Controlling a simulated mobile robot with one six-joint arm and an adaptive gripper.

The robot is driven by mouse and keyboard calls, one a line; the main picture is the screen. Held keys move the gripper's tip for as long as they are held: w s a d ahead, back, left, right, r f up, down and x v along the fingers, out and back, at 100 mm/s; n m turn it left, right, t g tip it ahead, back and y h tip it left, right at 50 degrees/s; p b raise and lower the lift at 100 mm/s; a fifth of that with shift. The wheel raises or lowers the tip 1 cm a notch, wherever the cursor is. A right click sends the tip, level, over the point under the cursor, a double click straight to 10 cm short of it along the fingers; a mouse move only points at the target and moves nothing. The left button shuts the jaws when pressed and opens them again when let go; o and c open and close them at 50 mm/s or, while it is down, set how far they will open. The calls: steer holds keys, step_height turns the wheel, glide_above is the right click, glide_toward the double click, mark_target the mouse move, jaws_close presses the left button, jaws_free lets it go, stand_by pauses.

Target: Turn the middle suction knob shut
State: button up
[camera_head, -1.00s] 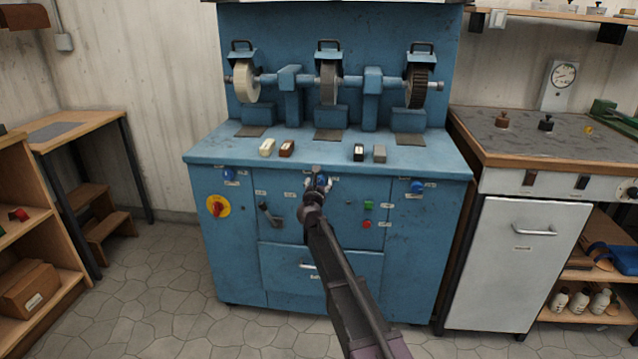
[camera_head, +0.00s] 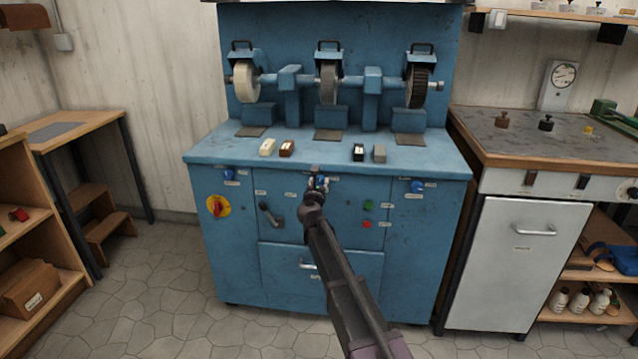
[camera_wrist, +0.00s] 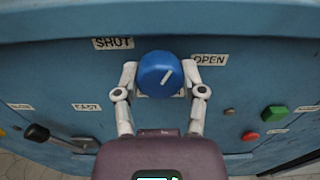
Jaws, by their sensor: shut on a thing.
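The middle suction knob (camera_wrist: 153,66) is round and blue with a white line. It sits on the blue machine's front panel. In the wrist view its line slants toward the upper right, on the side of the OPEN label (camera_wrist: 209,60). The SHUT label (camera_wrist: 113,43) is to the upper left. My gripper (camera_wrist: 160,71) has one finger on each side of the knob and is shut on it. In the head view my gripper (camera_head: 318,184) is at the panel below the worktop edge, hiding most of the knob.
Two other blue knobs sit at the left (camera_head: 229,173) and right (camera_head: 417,186). Near the middle are a dark lever (camera_head: 270,215), a green button (camera_head: 368,205) and a red button (camera_head: 367,224). A red-yellow switch (camera_head: 217,207) is at left. The worktop edge overhangs above.

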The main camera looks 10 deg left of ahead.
steer(key=shift+w+n, duration=0.1)
steer(key=shift+n, duration=2.7)
steer(key=o, duration=1.2)
steer(key=shift+c, duration=0.2)
steer(key=s, duration=1.2)
steer(key=shift+a, duration=0.15)
steer(key=shift+s, duration=0.1)
